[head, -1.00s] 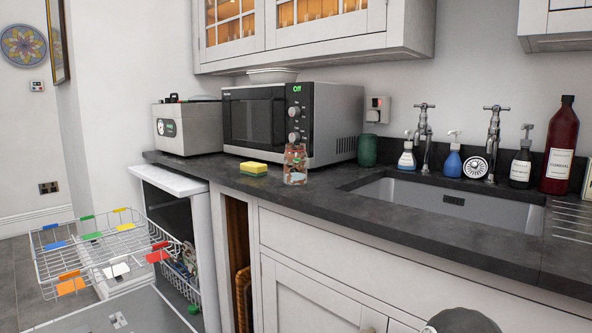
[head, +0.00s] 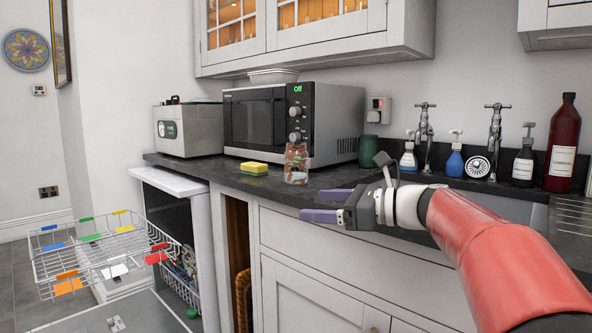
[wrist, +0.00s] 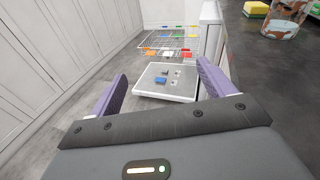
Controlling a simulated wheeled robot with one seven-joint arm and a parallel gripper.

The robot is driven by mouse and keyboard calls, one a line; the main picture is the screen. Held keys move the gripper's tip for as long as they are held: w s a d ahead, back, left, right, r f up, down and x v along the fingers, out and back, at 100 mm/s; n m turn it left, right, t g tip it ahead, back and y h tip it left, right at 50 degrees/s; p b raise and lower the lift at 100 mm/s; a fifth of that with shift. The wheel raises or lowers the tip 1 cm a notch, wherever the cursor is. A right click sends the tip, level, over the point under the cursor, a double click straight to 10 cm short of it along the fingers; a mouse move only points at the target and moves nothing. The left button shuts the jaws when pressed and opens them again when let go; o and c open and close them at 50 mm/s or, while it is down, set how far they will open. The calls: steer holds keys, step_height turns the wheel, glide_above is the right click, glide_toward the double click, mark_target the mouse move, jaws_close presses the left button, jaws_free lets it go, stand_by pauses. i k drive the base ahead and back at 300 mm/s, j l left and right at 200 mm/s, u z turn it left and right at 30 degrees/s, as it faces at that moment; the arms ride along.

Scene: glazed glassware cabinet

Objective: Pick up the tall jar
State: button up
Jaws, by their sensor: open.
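The tall jar (head: 296,164) is clear with a reddish pattern or contents. It stands upright on the dark worktop in front of the microwave. It also shows at the top right of the wrist view (wrist: 286,18), its top cut off by the frame edge. My gripper (head: 322,205) is open and empty. In the head view it is below and to the right of the jar, by the worktop's front edge, apart from the jar. In the wrist view its two purple fingers (wrist: 160,90) are spread, with the open dishwasher beyond them.
A yellow sponge (head: 254,168) lies left of the jar. The microwave (head: 291,122) stands behind. A green canister (head: 368,150), soap bottles and taps are at the right by the sink. The open dishwasher's rack (head: 95,250) sticks out at lower left.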

mark_target(296, 154)
steer(key=i, duration=1)
